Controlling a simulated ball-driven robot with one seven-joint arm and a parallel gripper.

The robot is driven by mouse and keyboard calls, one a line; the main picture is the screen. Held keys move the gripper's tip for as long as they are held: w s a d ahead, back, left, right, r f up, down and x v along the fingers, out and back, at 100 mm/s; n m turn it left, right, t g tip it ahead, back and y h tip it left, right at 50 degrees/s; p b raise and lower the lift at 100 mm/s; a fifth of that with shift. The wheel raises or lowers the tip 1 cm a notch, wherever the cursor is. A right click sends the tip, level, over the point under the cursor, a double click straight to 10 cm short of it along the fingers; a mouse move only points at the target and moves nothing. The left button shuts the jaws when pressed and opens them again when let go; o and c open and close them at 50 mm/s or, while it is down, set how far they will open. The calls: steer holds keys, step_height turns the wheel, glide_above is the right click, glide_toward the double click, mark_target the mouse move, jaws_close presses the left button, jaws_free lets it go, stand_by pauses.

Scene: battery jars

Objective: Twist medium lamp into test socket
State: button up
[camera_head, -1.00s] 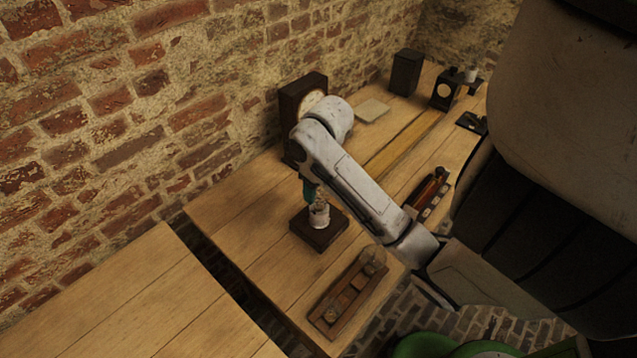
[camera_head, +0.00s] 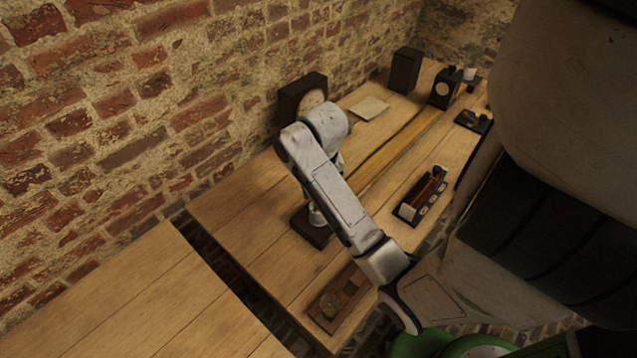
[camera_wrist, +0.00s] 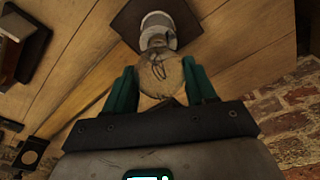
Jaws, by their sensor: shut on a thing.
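My gripper (camera_wrist: 159,72) has green fingers and is shut on the medium lamp (camera_wrist: 160,80), a clear glass bulb with a filament showing. The pale round test socket (camera_wrist: 158,32) is right beyond the bulb, on a dark square wooden base (camera_wrist: 190,20). The lamp lines up with the socket and seems to meet it; how deep it sits I cannot tell. In the head view the socket (camera_head: 317,216) and its base (camera_head: 311,232) show beside my arm, which hides the gripper and the lamp.
A wooden lamp rack (camera_head: 325,318) lies at the near table edge, partly behind my arm. A tray with a dark red cylinder (camera_head: 422,196) lies to the right. A dark-cased dial (camera_head: 302,97) stands by the wall, with a pale pad (camera_head: 369,108) and dark boxes (camera_head: 405,70) farther back.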

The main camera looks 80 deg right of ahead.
steer(key=o, duration=1.2)
steer(key=shift+o, duration=0.2)
steer(key=shift+r, duration=0.1)
